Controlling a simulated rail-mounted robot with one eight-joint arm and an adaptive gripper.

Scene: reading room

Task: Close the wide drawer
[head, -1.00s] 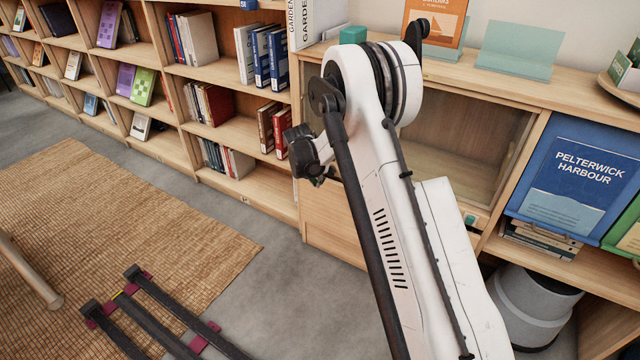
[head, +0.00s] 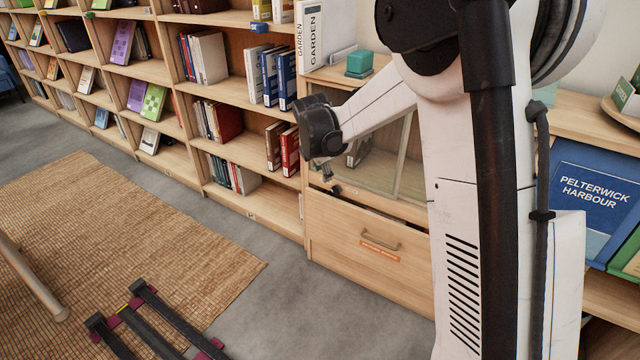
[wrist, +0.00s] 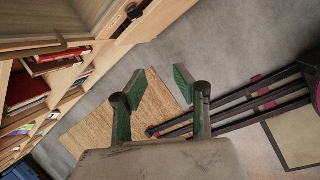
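The wide drawer (head: 340,232) is the light wood front low in the cabinet, with a bar handle (head: 381,242) and an orange label. My arm covers its right part in the head view. I cannot tell for sure whether it stands out from the cabinet. In the wrist view my gripper (wrist: 160,86) has its two green-padded fingers apart, with nothing between them and the floor and mat behind. The end of my arm is near the cabinet's left side, above the drawer's top edge in the head view; the fingers are not clear there.
A cabinet with clear panes (head: 385,160) is above the drawer. Bookshelves (head: 235,125) with several books run along the left. A woven mat (head: 130,235) lies on open grey floor. A blue Pelterwick Harbour display (head: 595,195) is at the right.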

